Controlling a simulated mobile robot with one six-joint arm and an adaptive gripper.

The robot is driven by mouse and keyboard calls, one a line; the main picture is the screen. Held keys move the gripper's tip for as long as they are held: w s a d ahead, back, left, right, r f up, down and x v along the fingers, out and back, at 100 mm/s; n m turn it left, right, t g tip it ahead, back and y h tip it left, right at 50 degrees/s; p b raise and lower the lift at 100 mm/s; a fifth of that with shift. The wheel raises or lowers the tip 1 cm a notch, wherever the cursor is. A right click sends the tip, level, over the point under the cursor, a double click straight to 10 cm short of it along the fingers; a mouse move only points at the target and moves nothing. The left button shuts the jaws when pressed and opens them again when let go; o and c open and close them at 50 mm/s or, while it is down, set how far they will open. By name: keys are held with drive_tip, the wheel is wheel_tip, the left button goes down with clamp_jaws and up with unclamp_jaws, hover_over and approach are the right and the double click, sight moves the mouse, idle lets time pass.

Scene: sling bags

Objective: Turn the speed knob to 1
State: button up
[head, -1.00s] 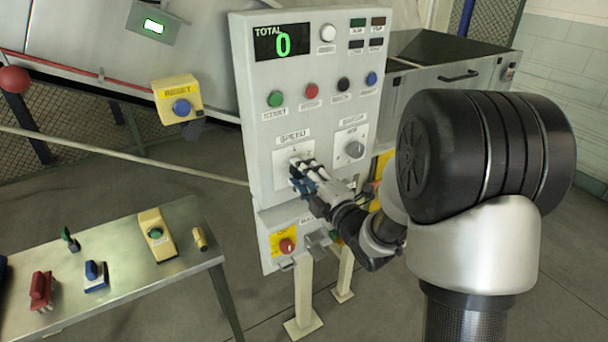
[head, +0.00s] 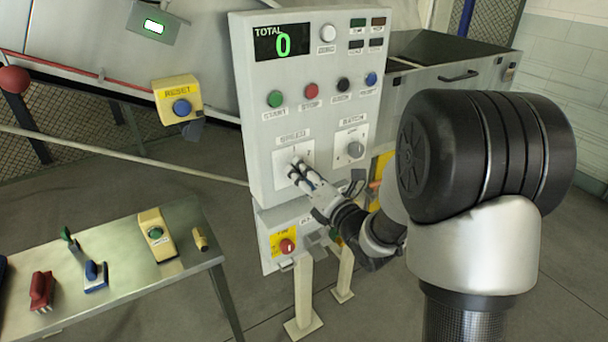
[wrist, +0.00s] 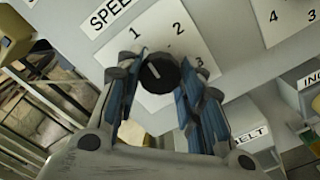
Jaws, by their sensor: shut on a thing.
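The black speed knob (wrist: 160,73) sits on a white plate with the numbers 1, 2 and 3 around it, under the SPEED label (wrist: 110,14). Its pale pointer mark leans up and left, toward the 1. My gripper (wrist: 156,82) is shut on the knob, with one blue-padded finger on each side of it. In the head view my gripper (head: 301,174) reaches the speed plate (head: 282,160) from the lower right, and its fingers hide the knob there.
The batch knob (head: 355,149) is close on the right. Start (head: 275,99) and stop (head: 311,90) buttons are above. A red knob on yellow (head: 287,246) is below. A steel table (head: 125,265) with several small items stands left.

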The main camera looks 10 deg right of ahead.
drive_tip(key=shift+r+n, duration=0.15)
drive_tip(key=shift+n, duration=0.35)
drive_tip(key=o, duration=1.1)
drive_tip(key=shift+c, duration=0.2)
drive_tip(key=v, duration=0.7)
drive_tip(key=shift+s, duration=0.15)
